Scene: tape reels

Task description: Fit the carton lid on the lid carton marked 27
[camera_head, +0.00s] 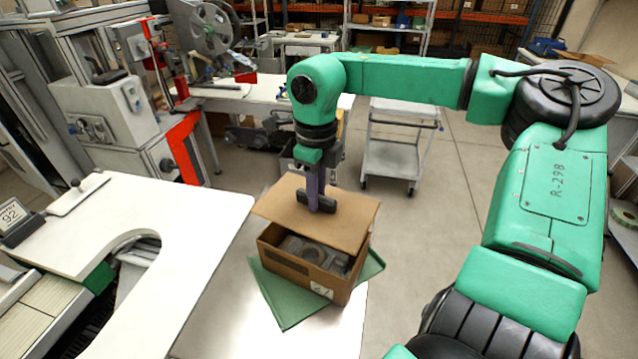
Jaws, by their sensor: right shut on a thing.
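The carton lid (278,212) is a flat brown cardboard piece. My right gripper (318,203) comes down on it from above and is shut on it near its middle; the fingertips are partly hidden. The lid is over the back part of the lid carton (290,268), slightly tilted and not lined up with it. The carton is an open brown box with a white label at its front right corner, which seems to read 27. Dark grey items show inside through the uncovered front. My left gripper is not in view.
The carton stands on a green mat (277,301) on a pale table (232,318). A white curved worktop (190,215) lies to the left, with a small display reading 92 (12,213). A grey cart (390,160) stands behind on open floor.

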